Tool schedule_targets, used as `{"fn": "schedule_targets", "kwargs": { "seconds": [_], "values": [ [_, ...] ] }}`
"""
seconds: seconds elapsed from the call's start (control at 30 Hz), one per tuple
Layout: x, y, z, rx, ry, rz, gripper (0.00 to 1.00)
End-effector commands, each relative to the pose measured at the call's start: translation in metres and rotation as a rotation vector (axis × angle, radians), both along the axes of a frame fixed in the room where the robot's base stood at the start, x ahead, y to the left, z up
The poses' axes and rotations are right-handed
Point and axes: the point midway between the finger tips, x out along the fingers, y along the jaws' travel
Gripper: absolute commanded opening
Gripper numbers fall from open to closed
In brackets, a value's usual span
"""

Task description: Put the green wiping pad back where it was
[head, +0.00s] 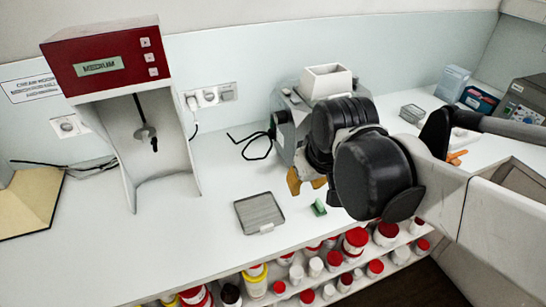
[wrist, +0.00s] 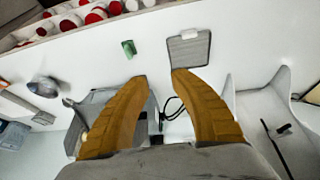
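The green wiping pad (head: 319,207) lies on the white worktop, near its front edge and to the right of a flat grey ribbed tray (head: 259,212). In the wrist view the pad (wrist: 129,48) and the tray (wrist: 188,50) lie apart from each other, beyond my fingertips. My gripper (head: 306,183) has orange-brown fingers and is above the worktop, just behind the pad in the head view. The fingers (wrist: 160,76) are spread with a gap between them, and nothing is held. My arm hides part of the worktop to the right of the pad.
A red-topped mixer (head: 105,62) stands at the left. A grey machine with a white hopper (head: 326,82) stands behind my gripper, its black cable (head: 255,149) on the worktop. Red-lidded jars (head: 355,241) fill a shelf below the front edge. The worktop left of the tray is clear.

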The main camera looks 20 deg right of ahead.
Motion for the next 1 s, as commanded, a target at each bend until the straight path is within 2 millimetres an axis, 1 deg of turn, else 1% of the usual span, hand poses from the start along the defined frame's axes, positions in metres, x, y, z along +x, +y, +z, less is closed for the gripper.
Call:
{"fn": "schedule_targets", "kwargs": {
  "seconds": [0.03, 0.1, 0.27, 0.4, 1.0],
  "values": [
    [-0.012, 0.010, 0.001, 0.005, -0.044, 0.005, 0.28],
    [-0.022, 0.020, 0.003, 0.015, -0.102, 0.005, 0.28],
    [-0.036, 0.034, 0.003, 0.037, -0.188, 0.004, 0.28],
    [-0.039, 0.037, 0.003, 0.045, -0.212, 0.003, 0.28],
    [-0.039, 0.037, 0.003, 0.044, -0.211, 0.002, 0.28]
  ]
}}
